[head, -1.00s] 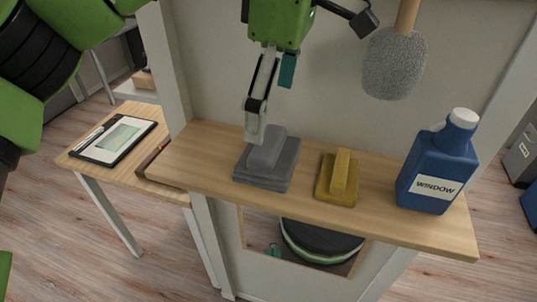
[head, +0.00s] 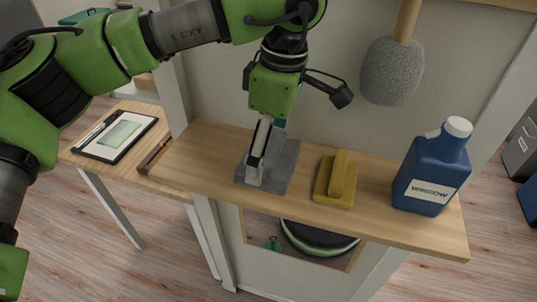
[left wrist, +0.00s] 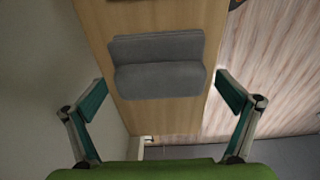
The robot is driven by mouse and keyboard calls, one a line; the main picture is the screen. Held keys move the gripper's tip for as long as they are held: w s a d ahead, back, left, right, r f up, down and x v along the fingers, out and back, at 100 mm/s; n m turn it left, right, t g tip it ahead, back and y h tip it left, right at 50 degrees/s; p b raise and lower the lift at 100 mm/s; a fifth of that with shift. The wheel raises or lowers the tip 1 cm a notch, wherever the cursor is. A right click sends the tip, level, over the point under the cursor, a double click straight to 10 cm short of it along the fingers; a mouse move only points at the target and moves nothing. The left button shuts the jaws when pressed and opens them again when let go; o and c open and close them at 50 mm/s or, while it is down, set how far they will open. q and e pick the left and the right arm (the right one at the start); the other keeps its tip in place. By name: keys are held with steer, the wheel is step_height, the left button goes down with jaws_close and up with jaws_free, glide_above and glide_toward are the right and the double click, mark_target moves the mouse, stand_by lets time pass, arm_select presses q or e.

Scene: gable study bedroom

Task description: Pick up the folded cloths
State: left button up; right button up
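A grey folded cloth (head: 284,168) lies on the left part of a wooden shelf (head: 385,222). It also shows in the left wrist view (left wrist: 158,78), ahead of the fingers. Whether a fingertip touches the cloth is unclear. My right gripper is not in view.
A blue bottle labelled WINDOW (head: 432,172) stands at the shelf's right end. A grey fuzzy duster head (head: 392,72) hangs above the shelf. A wall panel rises close behind. A lower table with a tablet (head: 116,133) is at the left.

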arm_select(q)
steer(key=c, duration=0.9)
steer(key=shift+c, duration=0.2)
steer(key=shift+r, duration=0.15)
